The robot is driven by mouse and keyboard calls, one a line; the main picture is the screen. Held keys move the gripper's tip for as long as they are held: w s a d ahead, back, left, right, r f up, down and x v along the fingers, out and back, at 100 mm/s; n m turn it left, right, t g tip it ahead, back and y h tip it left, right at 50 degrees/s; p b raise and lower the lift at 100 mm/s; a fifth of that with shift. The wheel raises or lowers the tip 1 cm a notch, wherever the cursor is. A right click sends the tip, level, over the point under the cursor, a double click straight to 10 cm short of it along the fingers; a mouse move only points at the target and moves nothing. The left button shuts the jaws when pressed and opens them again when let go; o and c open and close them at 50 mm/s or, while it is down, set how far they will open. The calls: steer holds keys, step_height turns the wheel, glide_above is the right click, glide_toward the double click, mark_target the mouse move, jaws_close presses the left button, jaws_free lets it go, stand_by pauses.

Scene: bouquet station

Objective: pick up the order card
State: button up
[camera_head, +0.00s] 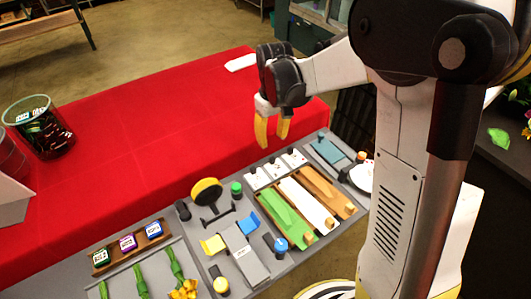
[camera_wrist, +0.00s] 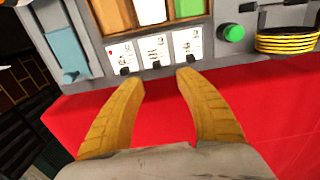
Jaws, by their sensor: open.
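Three small white cards with dark print stand in a row at the edge of the grey station board. In the wrist view they are the left card (camera_wrist: 121,55), middle card (camera_wrist: 154,49) and right card (camera_wrist: 187,44), each with a black clip at its lower edge. The left one bears a small red mark. I cannot tell which is the order card. In the head view the row (camera_head: 276,170) lies just below my gripper (camera_head: 272,141). My gripper is open and empty, with its yellow fingers pointing toward the cards, apart from them.
Green, white and orange trays (camera_head: 309,204) adjoin the cards. A green knob (camera_wrist: 233,32) and yellow roll (camera_wrist: 287,40) are nearby, and a teal panel (camera_wrist: 66,52) lies on the other side. The red tabletop (camera_head: 150,130) is mostly clear; a glass container (camera_head: 40,128) stands far left.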

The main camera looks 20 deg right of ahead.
mark_target(273, 159)
step_height(273, 159, down, 6)
steer(key=shift+w+d+f+b, duration=0.15)
steer(key=shift+f+b, duration=0.1)
steer(key=shift+b, duration=0.8)
steer(key=f+b, duration=0.1)
steer(key=f, duration=0.2)
steer(key=f+b, duration=0.1)
steer(key=f, duration=0.1)
steer(key=shift+w+d+b, duration=0.15)
steer(key=shift+d+b, duration=0.1)
steer(key=shift+b, duration=0.1)
steer(key=shift+r, duration=0.1)
jaws_close()
